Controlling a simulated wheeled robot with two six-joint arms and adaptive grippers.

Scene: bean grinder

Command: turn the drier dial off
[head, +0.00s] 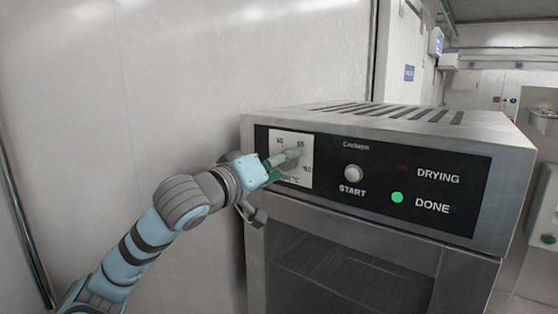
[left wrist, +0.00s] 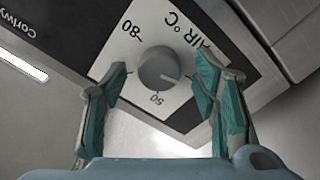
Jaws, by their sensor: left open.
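The drier (head: 390,150) is a grey metal box with a black front panel. Its round grey dial (left wrist: 158,68) sits on a white plate marked 80, 50 and AIR °C; in the head view my gripper partly covers it. In the left wrist view the dial's pale pointer line points right and slightly down, just past the 50 mark, toward the right finger. My left gripper (head: 284,163) is open at the dial, its green-padded fingers on either side of the knob in the left wrist view. Gaps show between fingers and knob there. My right gripper is not in view.
Right of the dial are a round START button (head: 353,173), an unlit DRYING lamp (head: 402,168) and a lit green DONE lamp (head: 397,197). The drier's glass door (head: 345,275) is below. A plain wall (head: 200,70) stands behind and left.

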